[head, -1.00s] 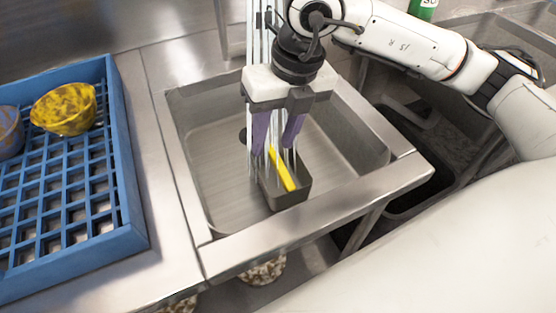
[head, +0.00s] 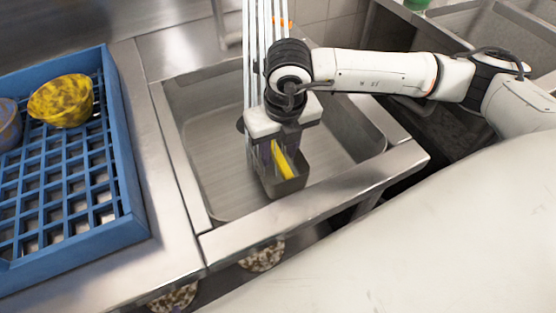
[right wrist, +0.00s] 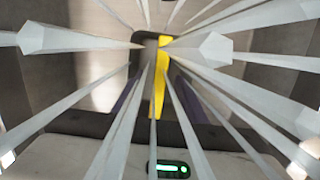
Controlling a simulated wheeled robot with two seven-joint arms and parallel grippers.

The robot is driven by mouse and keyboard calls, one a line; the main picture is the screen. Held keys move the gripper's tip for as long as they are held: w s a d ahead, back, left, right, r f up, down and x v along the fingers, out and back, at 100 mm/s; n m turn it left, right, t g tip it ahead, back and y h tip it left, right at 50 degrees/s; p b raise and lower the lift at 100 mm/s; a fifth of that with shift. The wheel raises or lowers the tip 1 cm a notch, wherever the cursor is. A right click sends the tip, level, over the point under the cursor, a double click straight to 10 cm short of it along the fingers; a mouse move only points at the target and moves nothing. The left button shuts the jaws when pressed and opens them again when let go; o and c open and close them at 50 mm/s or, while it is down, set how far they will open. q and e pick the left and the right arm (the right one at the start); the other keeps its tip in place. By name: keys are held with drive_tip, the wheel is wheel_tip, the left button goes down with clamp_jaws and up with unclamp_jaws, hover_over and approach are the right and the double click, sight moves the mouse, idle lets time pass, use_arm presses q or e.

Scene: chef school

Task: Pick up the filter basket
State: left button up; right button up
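A dark grey open-topped box with a yellow bar (head: 283,161), which looks like the filter basket (head: 288,187), sits in the sink basin near its front wall. In the right wrist view the yellow bar (right wrist: 160,80) shows in the middle, behind pale streaks. My right gripper (head: 276,163) points down over the basket, its purple fingers low at the basket and partly hidden by streaks. In the right wrist view the purple fingers stand apart on either side of the bar, so the gripper looks open. My left gripper is not in view.
Thin pale streaks like water jets (head: 262,50) fall into the sink around the gripper. The steel sink (head: 205,150) has raised walls close around the basket. A blue rack (head: 128,165) with a yellow bowl (head: 62,101) stands left on the counter.

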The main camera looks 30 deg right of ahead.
clamp_jaws()
drive_tip(key=shift+r, duration=0.15)
